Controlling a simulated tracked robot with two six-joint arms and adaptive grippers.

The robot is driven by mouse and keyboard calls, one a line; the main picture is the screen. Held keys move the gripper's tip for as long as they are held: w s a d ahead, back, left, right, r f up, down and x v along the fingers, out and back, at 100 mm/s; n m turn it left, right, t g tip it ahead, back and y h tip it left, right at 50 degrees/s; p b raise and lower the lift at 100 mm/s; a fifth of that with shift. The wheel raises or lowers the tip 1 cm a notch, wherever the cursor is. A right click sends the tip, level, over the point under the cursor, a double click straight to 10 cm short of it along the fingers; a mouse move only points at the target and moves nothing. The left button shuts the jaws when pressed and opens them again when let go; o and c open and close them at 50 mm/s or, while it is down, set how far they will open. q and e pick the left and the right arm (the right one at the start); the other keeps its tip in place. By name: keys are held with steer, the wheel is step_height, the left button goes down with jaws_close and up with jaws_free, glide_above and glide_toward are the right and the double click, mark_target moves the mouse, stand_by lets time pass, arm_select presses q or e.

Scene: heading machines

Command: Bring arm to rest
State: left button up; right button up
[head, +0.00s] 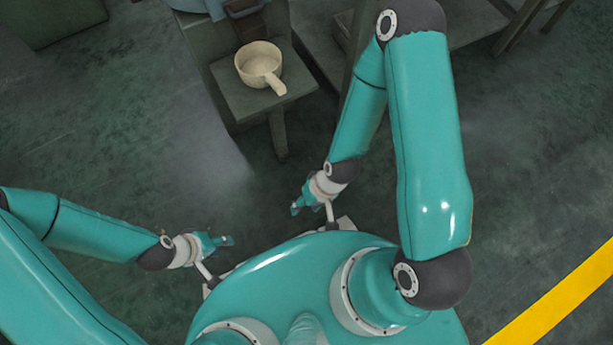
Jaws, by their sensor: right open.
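My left gripper (222,240) is at the end of the teal arm coming in from the left, low and close in front of my body. It is small and seen from above, so its jaw opening cannot be made out. My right gripper (298,206) hangs near the front of my body, below the bent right arm (425,130), with its jaws open and nothing seen in them. Both grippers are apart from each other, over the floor.
A cream pan with a handle (259,64) sits on a dark stand (233,98) ahead. More dark machine or table parts (470,22) stand at the upper right. A yellow floor stripe (560,305) runs at lower right. The floor (110,110) at left is clear.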

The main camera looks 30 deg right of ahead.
step_height(320, 180, up, 33)
steer(key=p, duration=3.3)
steer(key=shift+w, duration=0.1)
steer(key=shift+c, duration=0.9)
